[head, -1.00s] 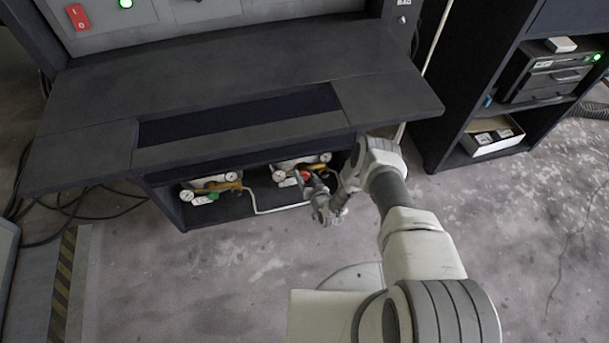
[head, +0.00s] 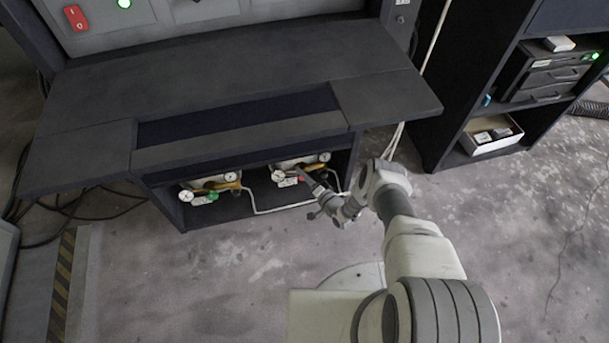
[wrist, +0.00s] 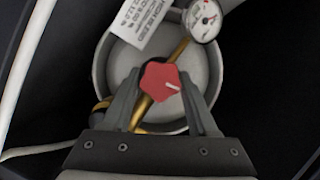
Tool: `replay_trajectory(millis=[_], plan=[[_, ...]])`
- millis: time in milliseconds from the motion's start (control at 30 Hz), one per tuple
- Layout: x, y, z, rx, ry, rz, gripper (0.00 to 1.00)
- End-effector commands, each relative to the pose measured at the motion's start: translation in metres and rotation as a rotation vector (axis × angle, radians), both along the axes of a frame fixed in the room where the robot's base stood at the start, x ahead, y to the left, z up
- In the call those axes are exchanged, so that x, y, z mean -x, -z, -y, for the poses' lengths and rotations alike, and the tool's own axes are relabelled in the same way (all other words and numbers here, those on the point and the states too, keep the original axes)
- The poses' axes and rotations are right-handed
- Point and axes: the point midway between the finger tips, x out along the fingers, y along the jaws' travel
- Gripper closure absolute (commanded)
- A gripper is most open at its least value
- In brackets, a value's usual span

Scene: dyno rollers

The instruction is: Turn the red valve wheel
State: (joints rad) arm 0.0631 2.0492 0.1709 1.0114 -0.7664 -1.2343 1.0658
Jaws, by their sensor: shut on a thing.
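The red valve wheel (wrist: 160,82) is in the middle of the wrist view, with a pale mark on its face pointing right and slightly down. It sits on a brass fitting in front of a round grey cylinder end (wrist: 112,62). My gripper (wrist: 162,92) has one finger on each side of the wheel and is shut on it. In the head view my gripper (head: 308,178) reaches into the right part of the low shelf under the desk. The wheel is mostly hidden there behind my gripper.
A white gauge (wrist: 204,20) and a white tag (wrist: 146,22) are close above the wheel. A second valve with a green wheel (head: 213,196) stands to the left on the shelf. The desk top (head: 240,75) overhangs the shelf. A white hose (wrist: 25,75) runs at the left.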

Motion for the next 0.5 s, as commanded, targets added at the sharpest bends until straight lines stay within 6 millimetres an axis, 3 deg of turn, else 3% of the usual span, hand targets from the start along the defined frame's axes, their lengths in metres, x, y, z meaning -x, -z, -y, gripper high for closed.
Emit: replay_trajectory(millis=[500], plan=[[-0.0013,-0.0013,-0.0006,-0.047,0.0,-0.01,0.96]])
